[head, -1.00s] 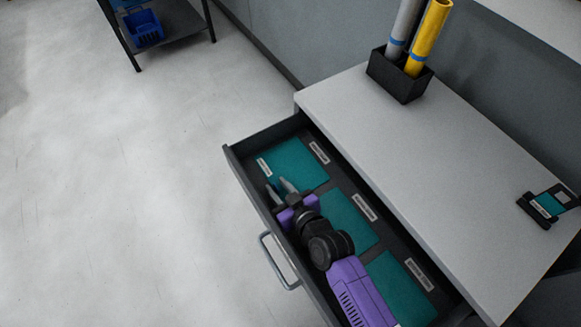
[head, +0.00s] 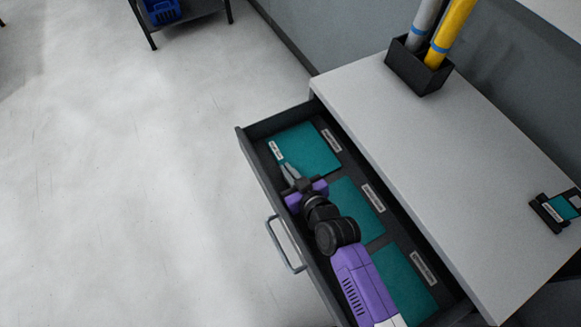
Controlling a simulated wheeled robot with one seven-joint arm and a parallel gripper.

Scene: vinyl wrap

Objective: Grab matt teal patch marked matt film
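Three teal patches lie in the open drawer (head: 258,168): a far patch (head: 308,147), a middle patch (head: 356,207) and a near patch (head: 404,287). The far patch has a small white tag (head: 275,151) on its left edge. White labels, too small to read, sit beside the far (head: 331,140), middle (head: 373,198) and near (head: 424,268) patches. My gripper (head: 287,167) is at the near left corner of the far patch, fingertips close together, pointing away. I cannot tell whether film is between them. My arm covers parts of the middle and near patches.
The grey cabinet top (head: 430,150) overhangs the drawer's right side. On it stand a black holder (head: 415,73) with grey and yellow rolls and a small black stand (head: 549,214) with a teal sample. The drawer handle (head: 285,245) faces open floor.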

